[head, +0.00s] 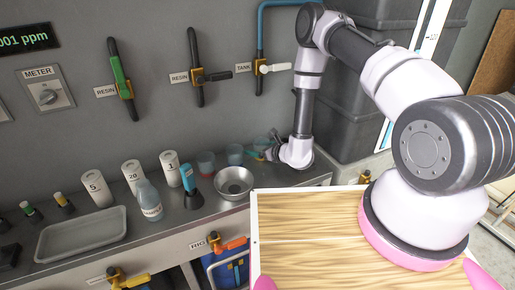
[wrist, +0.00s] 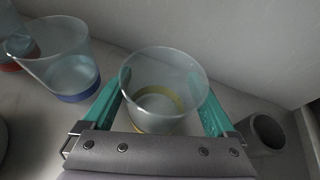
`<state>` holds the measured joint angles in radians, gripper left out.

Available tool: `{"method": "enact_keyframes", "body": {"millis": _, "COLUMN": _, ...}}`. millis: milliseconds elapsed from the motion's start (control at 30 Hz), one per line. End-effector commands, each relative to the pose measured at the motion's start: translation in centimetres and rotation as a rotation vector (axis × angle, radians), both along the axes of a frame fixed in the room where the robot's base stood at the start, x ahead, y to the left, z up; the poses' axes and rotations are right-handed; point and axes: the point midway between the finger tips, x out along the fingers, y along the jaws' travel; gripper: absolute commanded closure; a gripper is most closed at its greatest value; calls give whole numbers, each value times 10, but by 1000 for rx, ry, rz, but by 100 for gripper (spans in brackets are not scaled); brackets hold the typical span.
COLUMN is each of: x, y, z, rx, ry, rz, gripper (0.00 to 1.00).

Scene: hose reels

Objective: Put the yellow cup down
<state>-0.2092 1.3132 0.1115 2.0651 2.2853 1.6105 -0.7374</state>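The yellow cup is a clear tumbler with a yellow band (wrist: 160,101), between the teal fingers of my gripper (wrist: 160,105) in the wrist view. The fingers lie against both its sides, and it looks upright. In the head view my gripper (head: 262,154) is at the back right of the metal counter (head: 205,217), and the cup is small and partly hidden there. I cannot tell whether its base touches the counter.
A blue-banded cup (wrist: 68,72) stands left of the held cup, with a red-banded cup (wrist: 18,52) beyond it. A dark cylinder (wrist: 265,134) is on the right by the wall. A metal bowl (head: 234,183) and a bottle (head: 149,200) stand on the counter.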

Motion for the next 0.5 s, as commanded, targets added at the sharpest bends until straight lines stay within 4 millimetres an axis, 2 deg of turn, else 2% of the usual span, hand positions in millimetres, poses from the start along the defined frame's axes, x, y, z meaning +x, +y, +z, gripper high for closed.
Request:
{"method": "enact_keyframes", "body": {"millis": 300, "x": 0, "y": 0, "z": 4, "rx": 0, "ry": -1, "rz": 0, "gripper": 0}}
{"method": "enact_keyframes", "body": {"millis": 500, "x": -20, "y": -17, "z": 14, "rx": -2, "ry": 3, "rz": -1, "gripper": 0}}
